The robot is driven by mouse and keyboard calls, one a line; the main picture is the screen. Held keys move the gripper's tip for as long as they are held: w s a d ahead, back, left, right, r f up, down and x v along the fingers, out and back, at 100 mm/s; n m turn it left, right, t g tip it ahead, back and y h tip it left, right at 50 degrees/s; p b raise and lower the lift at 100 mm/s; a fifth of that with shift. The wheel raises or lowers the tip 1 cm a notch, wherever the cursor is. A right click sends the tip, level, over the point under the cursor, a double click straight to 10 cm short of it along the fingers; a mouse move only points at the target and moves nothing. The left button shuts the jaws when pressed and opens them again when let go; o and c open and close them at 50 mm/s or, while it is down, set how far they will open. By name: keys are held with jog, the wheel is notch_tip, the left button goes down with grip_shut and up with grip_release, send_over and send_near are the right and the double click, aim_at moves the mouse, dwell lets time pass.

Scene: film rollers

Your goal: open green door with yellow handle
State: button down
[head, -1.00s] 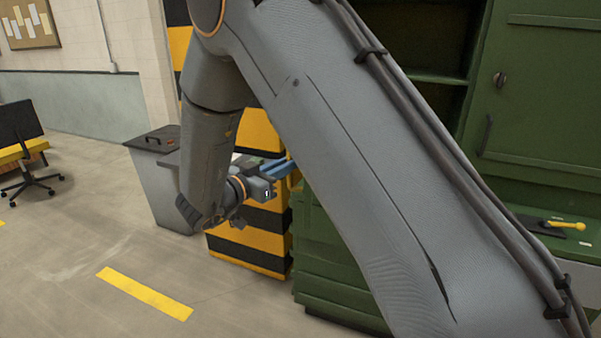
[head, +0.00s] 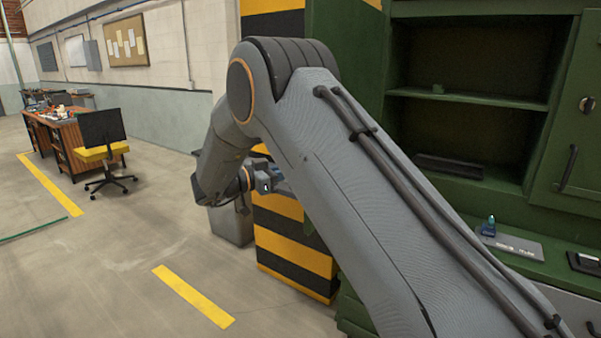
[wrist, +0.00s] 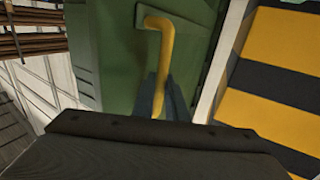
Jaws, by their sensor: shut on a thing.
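The yellow handle (wrist: 166,45) stands out from the green door (wrist: 115,55) in the wrist view. My gripper (wrist: 164,97) has its two blue-grey fingers on either side of the handle's lower length and is shut on it. The handle's lower end is hidden by my gripper body. In the head view, my gripper (head: 279,185) is small and partly covered by my arm, beside the striped pillar. The yellow handle cannot be made out there.
A yellow-and-black pillar (head: 290,232) stands close beside my gripper. A green cabinet (head: 478,95) with open shelves and a black-handled door fills the right. A grey bin (head: 230,226) is behind my wrist. Open floor lies left, with a chair (head: 104,150) and desk farther off.

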jog(key=shift+w+d, duration=0.1)
jog(key=shift+d, duration=0.05)
jog(key=c, duration=1.8)
grip_release()
jog(key=shift+w+d, duration=0.1)
jog(key=shift+d, duration=0.05)
jog(key=shift+o, duration=0.2)
jog(key=shift+a, duration=0.25)
jog(key=shift+a, duration=0.15)
jog(key=b+v, duration=0.2)
jog(key=v, duration=0.5)
jog(key=shift+s+a, duration=0.25)
jog(key=shift+a, duration=0.05)
jog(key=shift+d, duration=0.1)
